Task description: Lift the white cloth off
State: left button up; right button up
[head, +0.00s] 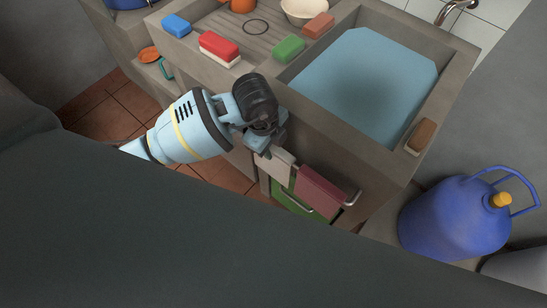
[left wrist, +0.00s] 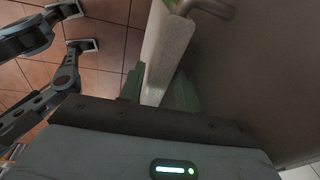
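The white cloth (head: 275,162) hangs over a rail on the front of the counter, left of a dark red cloth (head: 320,190). My left gripper (head: 262,146) is at the upper left part of the white cloth and hides some of it. In the left wrist view the cloth (left wrist: 170,45) runs down between the two green fingers of my left gripper (left wrist: 160,80), one finger on each side. The fingers are close to the cloth, but I cannot tell whether they press on it. My right gripper does not show in the head view.
Above are a water-filled sink (head: 365,85) and several sponges and brushes. Tiled floor (head: 110,105) lies at left.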

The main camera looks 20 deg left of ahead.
pick_arm(q)
grip_shut()
